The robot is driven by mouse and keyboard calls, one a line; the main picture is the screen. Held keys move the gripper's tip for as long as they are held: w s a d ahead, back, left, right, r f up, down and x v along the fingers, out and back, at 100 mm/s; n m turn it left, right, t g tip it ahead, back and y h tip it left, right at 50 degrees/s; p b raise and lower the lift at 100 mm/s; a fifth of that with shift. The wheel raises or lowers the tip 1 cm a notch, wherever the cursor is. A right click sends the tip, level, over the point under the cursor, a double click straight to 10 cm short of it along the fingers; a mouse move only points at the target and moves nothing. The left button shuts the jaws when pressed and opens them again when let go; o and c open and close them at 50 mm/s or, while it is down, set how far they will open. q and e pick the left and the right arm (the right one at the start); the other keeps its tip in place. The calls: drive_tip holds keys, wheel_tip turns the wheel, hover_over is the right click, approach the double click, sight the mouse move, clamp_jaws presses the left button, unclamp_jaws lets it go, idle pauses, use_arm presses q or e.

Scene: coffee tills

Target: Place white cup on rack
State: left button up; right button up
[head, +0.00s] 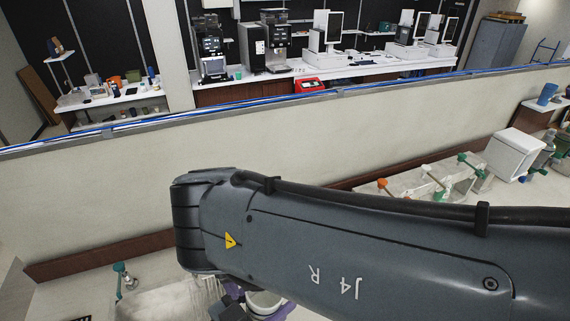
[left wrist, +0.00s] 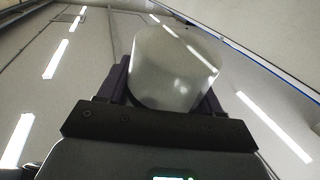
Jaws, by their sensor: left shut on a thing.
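The white cup (left wrist: 175,68) fills the middle of the left wrist view, between the dark purple fingers of my left gripper (left wrist: 165,88), which is shut on it. In the head view the cup (head: 264,302) shows at the bottom edge, partly hidden by my right arm. Purple parts of my left gripper (head: 254,304) show beside it. A pale, ribbed, rack-like thing (head: 172,302) lies at the bottom left, close to the cup and partly cut off. I cannot tell whether they touch. My right gripper is not in view.
My right arm crosses the head view and hides much of the work area. A low wall (head: 400,128) stands beyond. Equipment with green and orange handles (head: 405,186) and a white box (head: 513,155) are at the right. Coffee machines (head: 266,45) stand on the far counter.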

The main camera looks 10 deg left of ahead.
use_arm(q)
drive_tip(key=shift+r, duration=0.6)
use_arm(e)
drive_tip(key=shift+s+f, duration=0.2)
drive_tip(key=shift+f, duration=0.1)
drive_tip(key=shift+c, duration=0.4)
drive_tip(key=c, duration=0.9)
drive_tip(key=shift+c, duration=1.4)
use_arm(q)
drive_tip(key=shift+w+a+f, duration=0.1)
drive_tip(key=shift+f, duration=0.05)
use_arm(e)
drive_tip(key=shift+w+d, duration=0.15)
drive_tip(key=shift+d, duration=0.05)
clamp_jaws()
use_arm(q)
drive_tip(key=o, duration=1.1)
drive_tip(key=shift+f, duration=0.1)
drive_tip(key=shift+o, duration=0.8)
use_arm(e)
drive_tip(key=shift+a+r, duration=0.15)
use_arm(q)
drive_tip(key=shift+f, duration=0.1)
